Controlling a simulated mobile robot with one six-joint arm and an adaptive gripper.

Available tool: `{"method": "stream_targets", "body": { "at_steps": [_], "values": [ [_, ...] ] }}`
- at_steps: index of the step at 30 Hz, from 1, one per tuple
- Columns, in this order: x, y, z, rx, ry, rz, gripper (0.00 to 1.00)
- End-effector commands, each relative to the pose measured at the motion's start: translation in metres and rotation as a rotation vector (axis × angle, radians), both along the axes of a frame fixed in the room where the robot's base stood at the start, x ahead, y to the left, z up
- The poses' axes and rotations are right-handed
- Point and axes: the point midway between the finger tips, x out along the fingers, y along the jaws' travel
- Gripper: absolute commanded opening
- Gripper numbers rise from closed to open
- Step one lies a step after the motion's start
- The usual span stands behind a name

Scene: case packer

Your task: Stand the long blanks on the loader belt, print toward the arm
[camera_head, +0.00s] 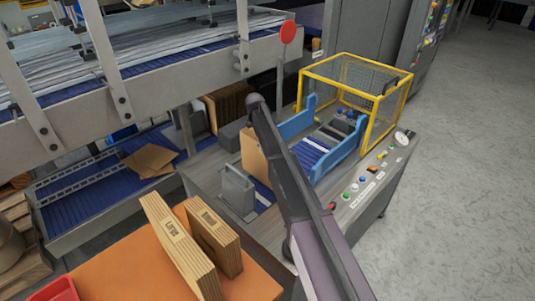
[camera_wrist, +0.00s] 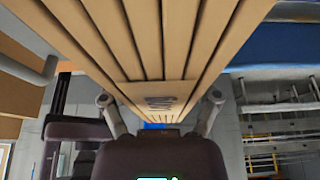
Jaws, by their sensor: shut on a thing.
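In the wrist view my gripper (camera_wrist: 160,112) is shut on a stack of several tan cardboard blanks (camera_wrist: 165,40), one finger on each side. A dark print mark (camera_wrist: 160,103) shows on the stack near the fingers. In the head view a tan blank stack (camera_head: 252,157) stands upright over the loader belt (camera_head: 264,190), partly behind my arm. My gripper is hidden there, and I cannot tell whether the stack touches the belt. Two more printed bundles, a longer one (camera_head: 178,245) and a shorter one (camera_head: 216,243), stand on the orange table (camera_head: 115,270).
Blue side guides (camera_head: 298,120) and a yellow mesh cage (camera_head: 355,90) stand beyond the stack. A grey block (camera_head: 238,188) is beside the belt. A button panel (camera_head: 370,180) lines the right edge. Loose cardboard (camera_head: 150,160) lies on a lower conveyor at left.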

Motion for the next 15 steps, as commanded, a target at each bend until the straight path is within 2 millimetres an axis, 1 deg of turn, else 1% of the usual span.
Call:
{"method": "stream_targets", "body": {
  "at_steps": [1, 6, 15],
  "values": [
    [0.0, 0.0, -0.008, -0.001, 0.001, 0.0, 0.19],
    [0.0, 0.0, -0.019, -0.001, 0.001, 0.0, 0.19],
    [0.0, 0.0, -0.02, -0.001, 0.0, -0.001, 0.19]
  ]
}}
